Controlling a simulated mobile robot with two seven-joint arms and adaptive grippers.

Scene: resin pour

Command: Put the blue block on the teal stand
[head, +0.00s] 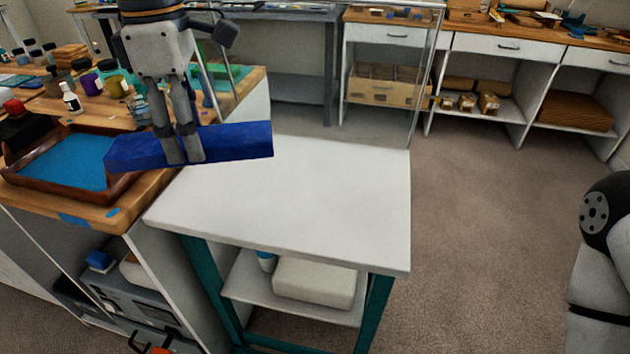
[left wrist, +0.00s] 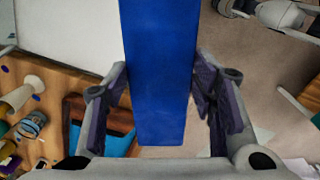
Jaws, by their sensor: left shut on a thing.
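The blue block (head: 238,141) is a long bar held level, lying left to right in the head view. My left gripper (head: 184,158) is shut on it near its middle. In the left wrist view the block (left wrist: 158,70) runs between the two fingers of this gripper (left wrist: 162,100). The teal stand (head: 330,205) has a bare white top and teal legs. In the head view the block's right end overlaps the stand's far left part, and its left end overlaps the wooden tray. My right gripper is out of view.
A wooden bench (head: 150,190) stands against the stand's left side, with a wooden tray with a blue bottom (head: 65,165), a white bottle (head: 71,98) and several jars. A white box (head: 313,282) sits on the stand's lower shelf. Carpet to the right is free.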

